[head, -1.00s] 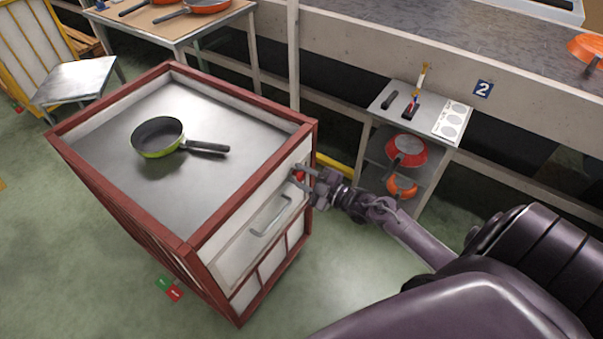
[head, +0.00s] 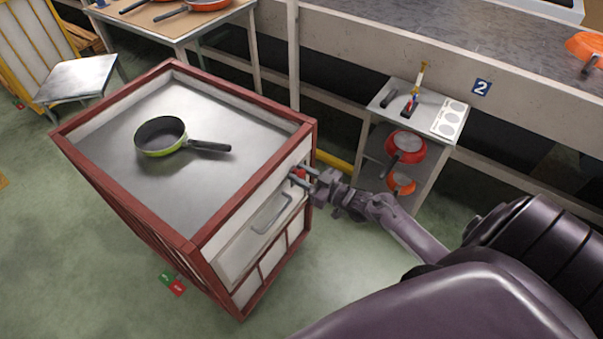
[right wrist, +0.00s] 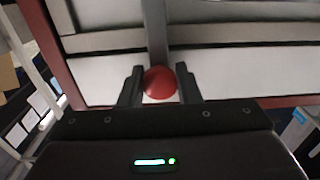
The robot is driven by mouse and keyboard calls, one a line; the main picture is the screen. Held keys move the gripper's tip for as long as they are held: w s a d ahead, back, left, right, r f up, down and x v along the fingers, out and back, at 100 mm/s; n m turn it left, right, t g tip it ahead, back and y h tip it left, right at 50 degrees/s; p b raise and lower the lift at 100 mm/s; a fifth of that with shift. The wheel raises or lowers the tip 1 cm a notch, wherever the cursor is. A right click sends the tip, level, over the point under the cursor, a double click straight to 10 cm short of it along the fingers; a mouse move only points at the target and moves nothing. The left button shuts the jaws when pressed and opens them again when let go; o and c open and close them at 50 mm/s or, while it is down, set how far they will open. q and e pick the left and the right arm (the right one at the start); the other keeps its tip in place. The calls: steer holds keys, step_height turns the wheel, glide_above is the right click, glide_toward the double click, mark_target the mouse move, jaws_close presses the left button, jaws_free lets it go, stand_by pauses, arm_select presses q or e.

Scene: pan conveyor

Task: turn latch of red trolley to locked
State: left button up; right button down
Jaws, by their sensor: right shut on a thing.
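The red trolley (head: 120,222) has a red frame, pale panels and a grey metal top. Its red latch knob (head: 298,173) is on the handle side, near the upper right corner. My right gripper (head: 301,175) is at that side with its fingers around the knob, shut on it. In the right wrist view the round red latch knob (right wrist: 160,82) sits between the two dark fingers of the right gripper (right wrist: 160,88). The latch's marking and angle cannot be read. My left gripper is not in view.
A green pan (head: 162,138) lies on the trolley top. A grey handle (head: 270,213) is below the latch. A small shelf unit (head: 440,155) with red and orange pans stands to the right. A green and red floor marker (head: 172,284) lies beside the trolley. Floor in front is clear.

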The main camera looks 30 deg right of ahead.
steer(key=shift+m, duration=0.3)
steer(key=c, duration=1.1)
jaws_free()
steer(key=v, duration=0.7)
steer(key=shift+s+d, duration=0.15)
steer(key=shift+s, duration=0.2)
